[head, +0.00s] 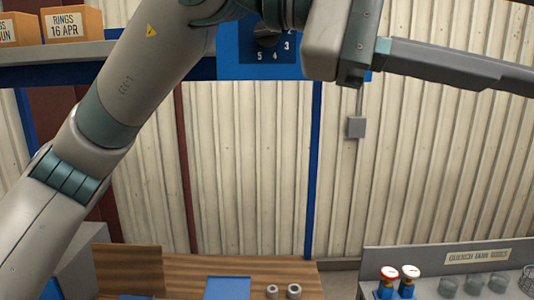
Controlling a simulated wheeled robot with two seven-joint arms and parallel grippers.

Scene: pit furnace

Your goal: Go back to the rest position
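My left arm rises from the lower left across the head view, and its end is at the top right, close to the camera. My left gripper (440,66) shows there as a pale body with a long dark grey bar-like part pointing right, out of the picture. I see only part of this gripper, so its opening and anything between its fingers cannot be made out. My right gripper is not in view. Two small metal rings (294,291) stand on the wooden bench (200,262) at the bottom, well below the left gripper.
A shelf (70,52) at the upper left holds boxes, one marked RINGS 16 APR (72,24). A blue numbered board (232,62) is partly behind my arm. Lower right, a grey bench bears red- and white-topped blue items (408,285) and glass jars (474,286). A blue tray (227,288) lies bottom centre.

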